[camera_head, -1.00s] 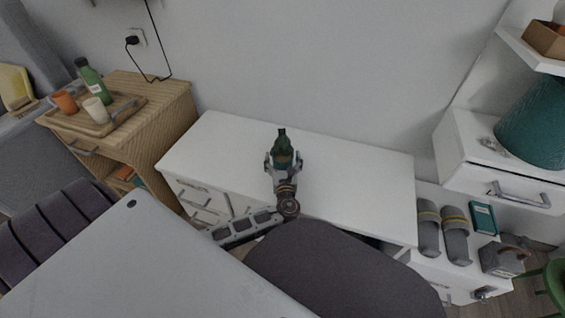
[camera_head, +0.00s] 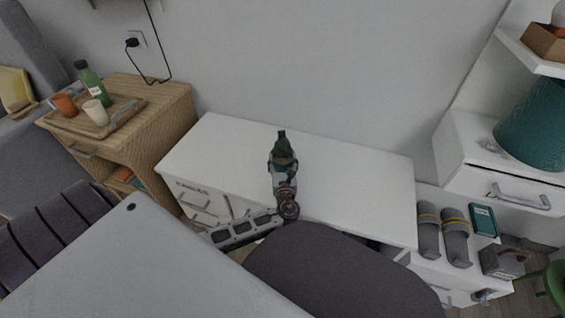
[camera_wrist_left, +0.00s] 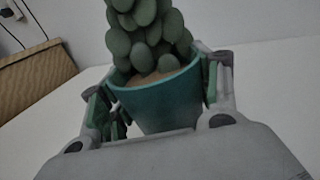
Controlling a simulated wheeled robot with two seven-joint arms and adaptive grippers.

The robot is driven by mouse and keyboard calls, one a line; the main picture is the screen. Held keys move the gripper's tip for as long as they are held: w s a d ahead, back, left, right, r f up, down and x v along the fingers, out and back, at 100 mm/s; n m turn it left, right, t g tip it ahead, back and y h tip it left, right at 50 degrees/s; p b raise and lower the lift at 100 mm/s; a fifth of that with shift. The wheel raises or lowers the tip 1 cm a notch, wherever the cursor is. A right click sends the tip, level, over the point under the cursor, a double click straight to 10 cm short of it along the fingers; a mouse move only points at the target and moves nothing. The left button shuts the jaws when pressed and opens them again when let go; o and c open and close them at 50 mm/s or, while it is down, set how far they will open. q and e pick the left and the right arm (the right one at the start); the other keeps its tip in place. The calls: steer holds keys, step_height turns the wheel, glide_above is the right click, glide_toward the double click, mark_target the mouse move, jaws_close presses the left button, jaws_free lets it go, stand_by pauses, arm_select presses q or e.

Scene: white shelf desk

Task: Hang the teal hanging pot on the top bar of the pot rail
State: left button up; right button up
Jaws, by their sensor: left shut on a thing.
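The teal pot (camera_wrist_left: 158,105) holds brown soil and a plant with plump green leaves (camera_wrist_left: 150,35). It stands upright between the fingers of my left gripper (camera_head: 283,164), which is shut on it from both sides. In the head view the plant (camera_head: 282,144) shows over the white desk (camera_head: 350,180); whether the pot's base touches the desk is hidden by the gripper. No pot rail can be made out in either view. My right gripper is out of view.
The desk top is clear on both sides of the gripper. A dark chair (camera_head: 340,275) stands in front. A wooden cabinet with a tray (camera_head: 122,118), cups and a green bottle (camera_head: 91,82) is at left. Slippers (camera_head: 455,238) and a large teal object (camera_head: 535,125) are at right.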

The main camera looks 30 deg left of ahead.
mark_target(282, 135)
arm_select(q)
steer(key=shift+r, duration=0.2)
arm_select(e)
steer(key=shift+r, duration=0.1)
arm_select(q)
steer(key=shift+r+p, duration=0.75)
steer(key=shift+r, duration=0.4)
step_height(282, 135, up, 6)
steer(key=p, duration=0.3)
steer(key=shift+f, duration=0.25)
steer(key=shift+r, duration=0.35)
steer(key=shift+r+p, duration=0.4)
steer(key=shift+r, duration=0.2)
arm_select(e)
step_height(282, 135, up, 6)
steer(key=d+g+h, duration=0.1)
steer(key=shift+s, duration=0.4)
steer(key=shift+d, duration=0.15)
